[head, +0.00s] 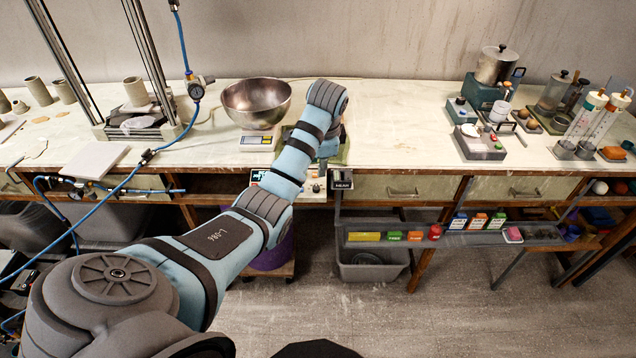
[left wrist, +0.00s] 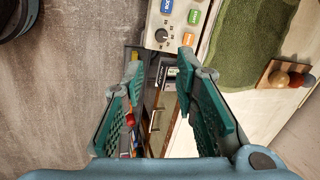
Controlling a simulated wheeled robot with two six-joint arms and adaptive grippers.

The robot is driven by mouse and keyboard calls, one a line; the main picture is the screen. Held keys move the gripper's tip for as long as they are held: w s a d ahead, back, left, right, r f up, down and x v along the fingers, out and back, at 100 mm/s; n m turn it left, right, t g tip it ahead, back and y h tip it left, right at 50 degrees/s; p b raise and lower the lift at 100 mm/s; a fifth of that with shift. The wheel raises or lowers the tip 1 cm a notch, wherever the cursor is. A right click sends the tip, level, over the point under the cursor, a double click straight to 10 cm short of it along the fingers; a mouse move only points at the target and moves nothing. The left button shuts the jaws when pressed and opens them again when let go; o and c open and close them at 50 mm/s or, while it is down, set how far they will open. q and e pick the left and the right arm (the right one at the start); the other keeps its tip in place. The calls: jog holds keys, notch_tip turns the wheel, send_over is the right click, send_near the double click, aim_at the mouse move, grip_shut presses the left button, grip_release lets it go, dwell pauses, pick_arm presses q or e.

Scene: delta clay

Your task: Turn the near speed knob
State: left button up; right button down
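A dark round speed knob (left wrist: 161,35) with a pale pointer mark sits on a white control panel (left wrist: 152,22) in the left wrist view. Small dial marks surround it, and blue, green and orange buttons are beside it. In the head view the panel (head: 316,198) shows at the bench's front edge, partly covered by my left arm. My left gripper (left wrist: 160,64) is open and empty, its two teal fingers apart. The knob appears just beyond the fingertips, roughly centred between them; I see no contact. In the head view the gripper is mostly hidden behind the wrist. My right gripper is not in view.
A green mat (left wrist: 250,40) lies beside the panel. A steel bowl (head: 256,101) stands on a scale (head: 259,141) left of my wrist. A rail tray (head: 470,241) with coloured blocks hangs along the bench front.

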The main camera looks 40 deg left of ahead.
aim_at(316, 187)
pick_arm(q)
jog(key=b+x, duration=0.2)
jog(key=x, duration=0.4)
jog(key=b+x, duration=0.1)
jog(key=x, duration=0.6)
jog(key=shift+s+a+r+b, duration=0.1)
jog(key=shift+a+b, duration=0.1)
jog(key=shift+b, duration=0.15)
grip_shut()
